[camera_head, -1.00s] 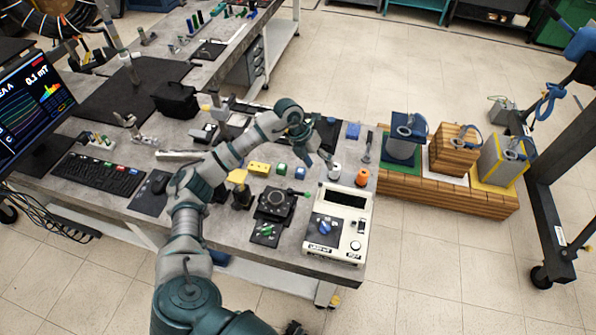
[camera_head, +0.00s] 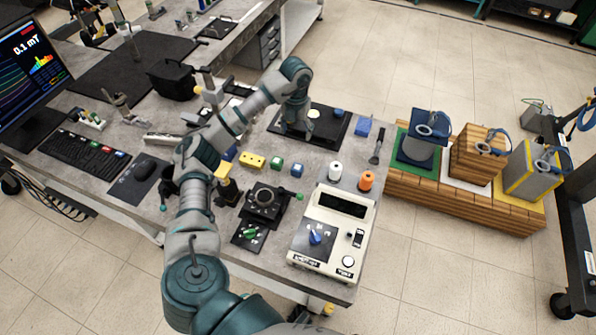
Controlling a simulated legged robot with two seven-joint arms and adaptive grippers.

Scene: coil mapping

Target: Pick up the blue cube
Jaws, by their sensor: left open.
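My right gripper is not in view.
A yellow block (camera_head: 252,160) is left of the cubes. A black dial device (camera_head: 264,203) and a white meter box (camera_head: 333,232) stand in front. White (camera_head: 335,172) and orange (camera_head: 367,181) spools are to the right. The black mat (camera_head: 337,125) lies behind.

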